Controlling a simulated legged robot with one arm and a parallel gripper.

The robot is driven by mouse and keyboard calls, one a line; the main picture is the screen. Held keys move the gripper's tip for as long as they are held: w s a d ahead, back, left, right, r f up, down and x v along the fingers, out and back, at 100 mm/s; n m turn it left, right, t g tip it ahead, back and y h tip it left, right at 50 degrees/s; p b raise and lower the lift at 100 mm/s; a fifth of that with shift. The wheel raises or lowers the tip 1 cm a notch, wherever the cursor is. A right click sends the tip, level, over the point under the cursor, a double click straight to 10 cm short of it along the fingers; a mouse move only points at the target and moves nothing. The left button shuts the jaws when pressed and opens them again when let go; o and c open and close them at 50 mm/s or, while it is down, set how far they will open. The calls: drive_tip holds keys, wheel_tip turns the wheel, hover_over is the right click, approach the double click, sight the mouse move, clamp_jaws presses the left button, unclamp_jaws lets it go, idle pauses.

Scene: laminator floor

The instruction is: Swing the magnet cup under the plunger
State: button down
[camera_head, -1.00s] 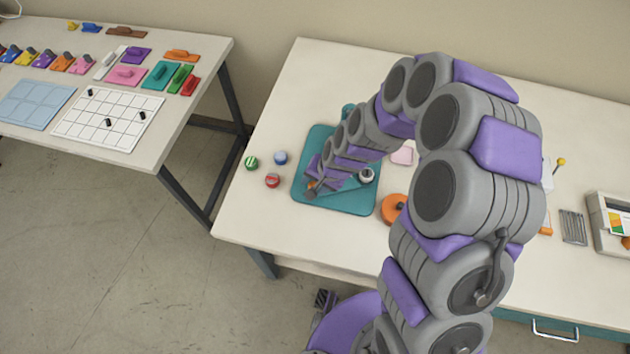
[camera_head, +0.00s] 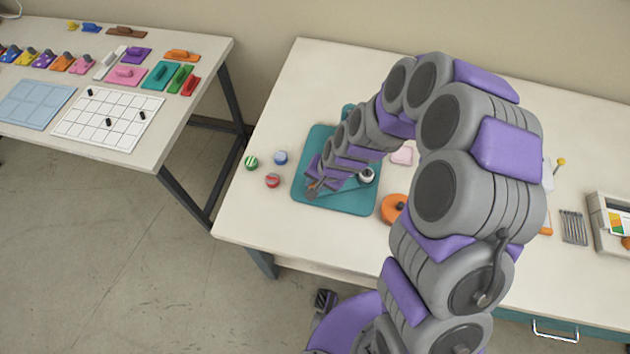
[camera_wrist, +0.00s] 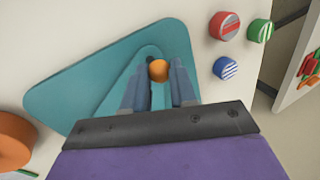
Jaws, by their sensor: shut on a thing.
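A teal base plate (camera_head: 345,202) lies on the right table, with a lighter teal arm (camera_wrist: 122,92) on it. An orange knob (camera_wrist: 158,70) sits at the end of this arm. My gripper (camera_wrist: 161,72) is shut on the knob, with one finger on either side. In the head view my gripper (camera_head: 314,187) is over the left part of the plate. A small white round piece with a dark centre (camera_head: 366,175) is at the plate's right; I cannot tell whether it is the magnet cup. The plunger cannot be made out; my arm covers part of the plate.
Green (camera_head: 251,162), blue (camera_head: 281,158) and red (camera_head: 272,181) round pieces stand left of the plate. An orange disc (camera_head: 393,208) is at its right. A pink piece (camera_head: 402,155) lies behind. The left table (camera_head: 180,125) is across a floor gap.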

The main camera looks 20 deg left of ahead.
drive_tip(key=shift+d, duration=0.1)
drive_tip(key=shift+s+d+n+g+b, duration=0.25)
drive_tip(key=shift+d+n+g+b, duration=0.25)
drive_tip(key=shift+d+n, duration=0.6)
drive_tip(key=shift+s+d+n+g+b, duration=0.25)
drive_tip(key=shift+d+n+g+b, duration=0.25)
drive_tip(key=shift+n, duration=1)
drive_tip(key=shift+w+d+n+g+h+b, duration=0.1)
drive_tip(key=shift+d+n+g+h+b, duration=0.2)
drive_tip(key=shift+d+n, duration=0.75)
drive_tip(key=shift+w+d+n+g+h+b, duration=0.1)
drive_tip(key=shift+d+n+g+h+b, duration=0.2)
drive_tip(key=shift+d+n, duration=0.75)
drive_tip(key=shift+w+d+n+g+h, duration=0.25)
drive_tip(key=shift+d+n, duration=0.2)
drive_tip(key=shift+n, duration=0.5)
drive_tip(key=shift+w+d+n+g+h, duration=0.15)
drive_tip(key=shift+w+d+n+h, duration=0.25)
drive_tip(key=shift+n, duration=0.55)
drive_tip(key=shift+w+d+n+h, duration=0.15)
drive_tip(key=shift+w+d+n, duration=0.2)
drive_tip(key=shift+n, duration=0.3)
drive_tip(key=shift+w+d+n+h, duration=0.1)
drive_tip(key=shift+w+d+n, duration=0.1)
drive_tip(key=shift+d+n, duration=0.35)
drive_tip(key=shift+w+a+r, duration=0.1)
drive_tip(key=c, duration=1.1)
unclamp_jaws()
drive_tip(key=shift+o, duration=1)
